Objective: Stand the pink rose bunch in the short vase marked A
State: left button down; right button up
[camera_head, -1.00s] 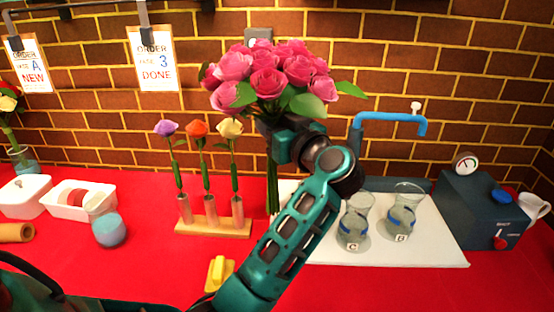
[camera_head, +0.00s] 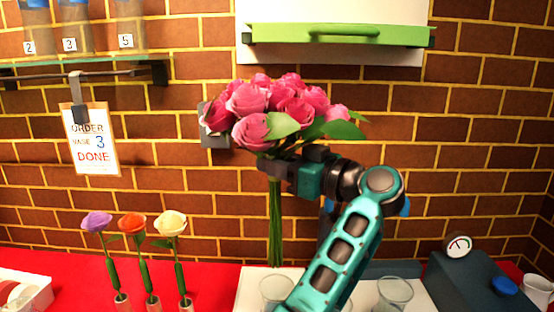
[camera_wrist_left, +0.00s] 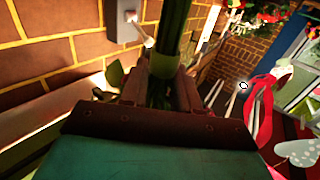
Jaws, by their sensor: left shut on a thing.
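The pink rose bunch (camera_head: 270,105) is upright in the head view, its green stems (camera_head: 275,220) hanging straight down. My left gripper (camera_head: 275,168) is shut around the stems just below the blooms and holds the bunch in the air. In the left wrist view the stems (camera_wrist_left: 172,45) pass between the fingers (camera_wrist_left: 158,88). Below the stems, a clear glass vase (camera_head: 276,288) shows only its upper part. Its mark is not in view, so I cannot tell whether it is vase A. My right gripper is not in view.
Another glass vase (camera_head: 395,290) stands on the white board (camera_head: 428,297), right of my forearm. A dark box with a gauge (camera_head: 458,246) is at the right. A green-fronted shelf (camera_head: 340,34) hangs above the bunch.

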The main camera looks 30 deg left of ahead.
aim_at(281, 209)
pick_arm(q)
jog(key=shift+f, duration=0.65)
jog(key=shift+f+b, duration=0.3)
jog(key=shift+f, duration=0.15)
notch_tip(281, 209, down, 2)
jog(key=b, duration=0.3)
jog(key=shift+f, duration=2.6)
jog(key=shift+f+b, duration=0.8)
jog(key=shift+f, duration=1.85)
jog(key=shift+f+b, duration=0.65)
jog(key=shift+f, duration=1.8)
jog(key=shift+w+f, duration=0.1)
jog(key=shift+f, duration=0.3)
